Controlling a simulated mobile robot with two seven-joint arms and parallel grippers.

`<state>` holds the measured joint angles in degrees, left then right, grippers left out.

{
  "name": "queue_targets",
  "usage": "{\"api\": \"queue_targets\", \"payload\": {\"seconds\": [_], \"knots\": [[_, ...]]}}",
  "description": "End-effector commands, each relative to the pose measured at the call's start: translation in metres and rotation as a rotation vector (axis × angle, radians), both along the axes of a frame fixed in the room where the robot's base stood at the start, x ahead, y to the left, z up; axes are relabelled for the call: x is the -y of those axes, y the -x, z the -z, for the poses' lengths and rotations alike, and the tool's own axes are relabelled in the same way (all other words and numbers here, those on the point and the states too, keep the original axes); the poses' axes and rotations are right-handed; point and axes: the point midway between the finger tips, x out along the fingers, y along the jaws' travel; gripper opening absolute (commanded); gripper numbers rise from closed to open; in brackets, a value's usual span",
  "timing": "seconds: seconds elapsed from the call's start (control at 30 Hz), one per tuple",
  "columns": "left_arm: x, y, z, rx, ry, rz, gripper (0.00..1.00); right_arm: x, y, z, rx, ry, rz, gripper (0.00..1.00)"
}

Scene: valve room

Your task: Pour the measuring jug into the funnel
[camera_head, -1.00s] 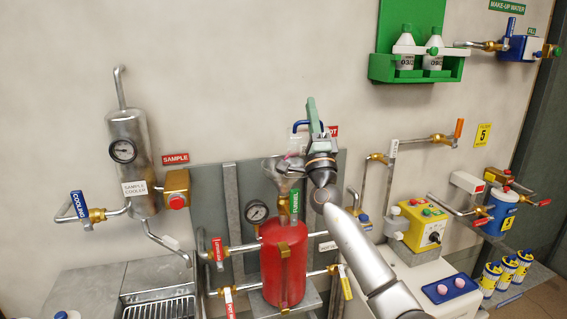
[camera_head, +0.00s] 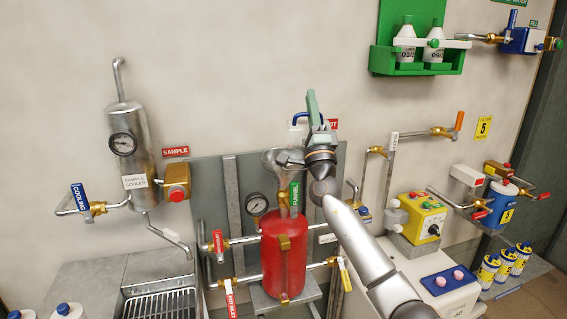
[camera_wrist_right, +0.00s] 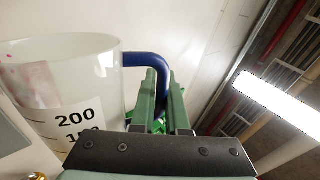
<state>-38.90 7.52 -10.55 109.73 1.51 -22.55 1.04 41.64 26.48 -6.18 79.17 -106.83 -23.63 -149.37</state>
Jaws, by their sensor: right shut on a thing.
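The funnel (camera_head: 283,160) is a grey metal cone above the red tank (camera_head: 284,262), beside a green FUNNEL tag. My right gripper (camera_head: 313,108) is just above and to the right of the funnel. Its green fingers are shut on the blue handle of the measuring jug (camera_wrist_right: 60,85). In the wrist view the jug is a translucent cup with black 200 markings, its rim near the top of the picture. In the head view little more than its blue handle (camera_head: 300,117) shows clearly. I cannot tell its tilt or liquid level. My left gripper is not in view.
A steel sample cooler (camera_head: 132,160) hangs on the left above a grated sink (camera_head: 160,303). A pressure gauge (camera_head: 256,206) and valve pipes flank the tank. A green bottle shelf (camera_head: 415,66) is at upper right. A yellow switch box (camera_head: 422,219) stands right of my arm.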

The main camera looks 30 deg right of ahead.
Motion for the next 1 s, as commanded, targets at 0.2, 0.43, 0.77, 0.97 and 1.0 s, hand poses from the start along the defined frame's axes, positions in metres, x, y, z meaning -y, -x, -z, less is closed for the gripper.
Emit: {"api": "queue_targets", "payload": {"seconds": [0.2, 0.43, 0.77, 0.97, 1.0], "knots": [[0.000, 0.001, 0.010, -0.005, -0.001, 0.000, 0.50, 0.007, 0.003, 0.002, 0.029, -0.058, 0.000, 0.00], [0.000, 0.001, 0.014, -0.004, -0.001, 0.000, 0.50, 0.025, 0.011, 0.003, 0.087, -0.203, -0.001, 0.00], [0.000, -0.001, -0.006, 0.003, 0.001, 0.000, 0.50, 0.059, 0.026, 0.020, 0.204, -0.479, -0.013, 0.00], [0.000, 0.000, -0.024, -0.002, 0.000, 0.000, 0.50, 0.072, 0.032, 0.027, 0.285, -0.670, -0.019, 0.00], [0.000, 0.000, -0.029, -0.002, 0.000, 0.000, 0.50, 0.074, 0.033, 0.028, 0.299, -0.703, -0.019, 0.00]]}}
